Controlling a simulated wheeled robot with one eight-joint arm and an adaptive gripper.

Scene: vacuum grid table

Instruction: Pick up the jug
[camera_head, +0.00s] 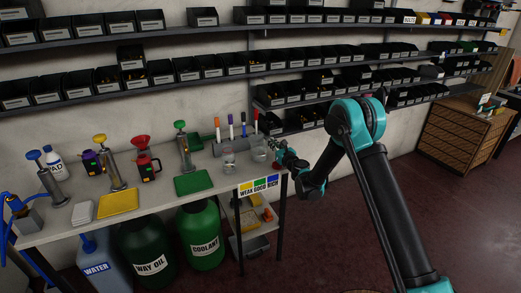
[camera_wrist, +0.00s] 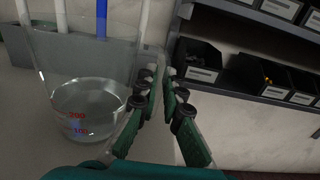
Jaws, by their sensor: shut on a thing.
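The jug (camera_head: 259,155) is clear glass and stands at the right end of the workbench. In the wrist view my gripper's green fingers (camera_wrist: 161,80) are closed on the jug's clear handle side. The glass between the fingers is hard to make out. I cannot tell whether the jug's base touches the bench.
A second clear glass vessel (camera_head: 228,159) stands just left of the jug. Behind is a grey holder (camera_head: 198,155) with several markers. A green tray (camera_head: 194,184) and pump bottles stand further left. Shelves of black bins (camera_head: 290,93) hang above. Open floor lies right.

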